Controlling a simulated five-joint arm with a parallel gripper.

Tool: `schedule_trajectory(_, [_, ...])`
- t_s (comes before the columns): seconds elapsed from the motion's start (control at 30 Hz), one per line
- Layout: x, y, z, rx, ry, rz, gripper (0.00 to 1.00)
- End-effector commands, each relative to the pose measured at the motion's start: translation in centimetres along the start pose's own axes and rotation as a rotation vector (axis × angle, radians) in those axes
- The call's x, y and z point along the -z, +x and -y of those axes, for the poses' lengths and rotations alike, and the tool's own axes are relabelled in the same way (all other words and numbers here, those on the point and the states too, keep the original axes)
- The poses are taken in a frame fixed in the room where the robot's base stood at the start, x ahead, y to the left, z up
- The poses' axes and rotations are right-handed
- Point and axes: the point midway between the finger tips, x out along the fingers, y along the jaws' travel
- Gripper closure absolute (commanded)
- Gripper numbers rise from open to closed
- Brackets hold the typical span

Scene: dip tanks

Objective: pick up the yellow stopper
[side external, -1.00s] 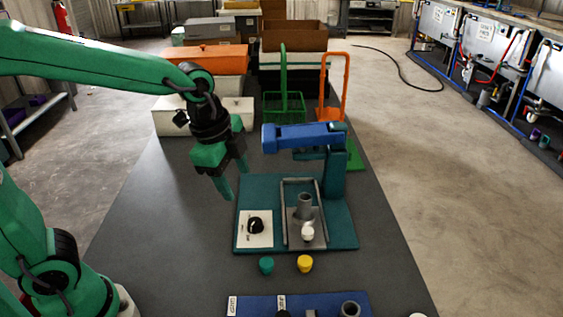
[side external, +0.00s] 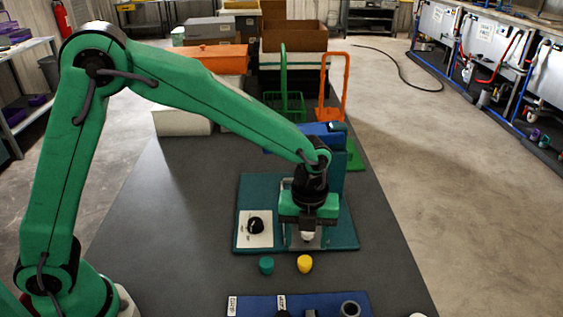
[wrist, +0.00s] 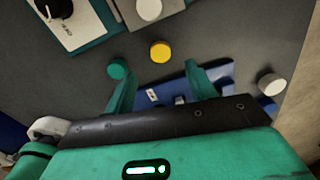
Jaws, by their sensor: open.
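The yellow stopper (side external: 305,263) stands on the dark table in front of the teal board. In the wrist view the yellow stopper (wrist: 160,51) lies just beyond the gap between my fingertips. My gripper (side external: 308,238) is open and empty, pointing down over the front of the teal board, behind the stopper in the side view. Its two green fingers also show in the wrist view (wrist: 159,68), apart from the stopper. A green stopper (side external: 266,265) stands to the left of the yellow one; it also shows in the wrist view (wrist: 117,69).
The teal board (side external: 346,239) carries a white panel with a black knob (side external: 256,225) and a white-topped piece (side external: 307,236) under my gripper. A blue rack (side external: 255,304) lies at the near edge. A white cap (wrist: 271,84) stands to its right. Bare table lies left of the board.

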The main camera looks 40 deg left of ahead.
Motion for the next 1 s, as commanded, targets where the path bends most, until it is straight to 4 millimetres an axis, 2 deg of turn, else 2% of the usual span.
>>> schedule_trajectory(0.23, [0.1, 0.5, 0.1, -0.002, 0.008, -0.001, 0.44])
schedule_trajectory(0.5, [0.1, 2.5, 0.0, -0.002, 0.006, -0.001, 0.44])
schedule_trajectory(0.77, [0.0, 2.9, 0.0, -0.002, 0.006, -0.001, 0.44])
schedule_trajectory(1.0, [0.0, 4.9, 0.0, -0.004, 0.006, -0.002, 0.44])
